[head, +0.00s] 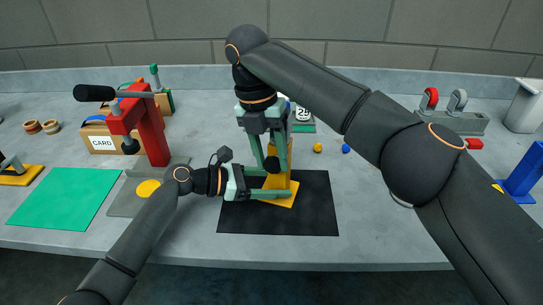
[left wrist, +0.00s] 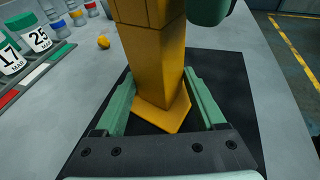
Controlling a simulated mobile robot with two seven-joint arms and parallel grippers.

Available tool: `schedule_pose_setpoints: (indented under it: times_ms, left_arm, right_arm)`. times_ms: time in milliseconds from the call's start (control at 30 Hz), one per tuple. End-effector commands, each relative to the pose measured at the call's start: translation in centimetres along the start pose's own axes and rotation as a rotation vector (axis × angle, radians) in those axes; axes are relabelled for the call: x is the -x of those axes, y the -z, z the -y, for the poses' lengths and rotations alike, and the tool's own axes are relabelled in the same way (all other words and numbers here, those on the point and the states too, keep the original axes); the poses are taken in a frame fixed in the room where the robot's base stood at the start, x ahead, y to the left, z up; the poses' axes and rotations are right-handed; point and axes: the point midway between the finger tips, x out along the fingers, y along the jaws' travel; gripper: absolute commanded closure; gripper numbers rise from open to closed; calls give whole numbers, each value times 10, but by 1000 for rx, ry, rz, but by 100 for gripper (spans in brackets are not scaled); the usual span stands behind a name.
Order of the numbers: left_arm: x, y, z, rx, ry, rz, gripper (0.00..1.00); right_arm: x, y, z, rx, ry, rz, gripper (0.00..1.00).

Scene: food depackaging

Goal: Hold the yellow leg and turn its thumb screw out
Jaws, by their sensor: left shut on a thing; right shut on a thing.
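The yellow leg (head: 280,198) stands upright on the black mat (head: 318,215), its flat foot down. In the left wrist view the leg (left wrist: 155,65) rises between the green fingers of my left gripper (left wrist: 160,103). My left gripper (head: 283,183) comes in low from the left and is shut on the leg near its foot. My right gripper (head: 272,162) reaches down from above, shut on the dark thumb screw (head: 271,164) at the leg's upper part. The fingers and arm hide much of the screw and the leg's top.
A red press (head: 150,128) with a black handle stands left, by a green mat (head: 65,197). A yellow disc (head: 148,188) lies near my left forearm. Small yellow (head: 318,148) and blue (head: 346,149) pieces lie behind. A blue stand (head: 524,172) is far right.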

Motion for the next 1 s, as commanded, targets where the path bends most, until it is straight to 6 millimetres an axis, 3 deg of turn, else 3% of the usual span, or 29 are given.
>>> schedule_pose_setpoints:
  times_ms: [167, 200, 467, 767, 867, 1000]
  left_arm:
    - [-1, 0, 1, 0, 4, 0, 59]
    - [-1, 0, 1, 1, 4, 0, 59]
    - [-1, 0, 2, 2, 4, 0, 59]
    - [-1, 0, 2, 2, 5, 0, 59]
    - [-1, 0, 2, 2, 5, 0, 59]
    - [-1, 1, 2, 3, 6, 0, 59]
  right_arm:
    - [0, 0, 0, 1, 0, -1, 100]
    - [0, 0, 0, 1, 0, -2, 53]
    - [0, 0, 0, 1, 0, -2, 24]
    - [2, 0, 0, 1, -1, -2, 24]
    - [11, 0, 2, 1, -1, -1, 24]
    - [37, 0, 6, 0, -2, 2, 24]
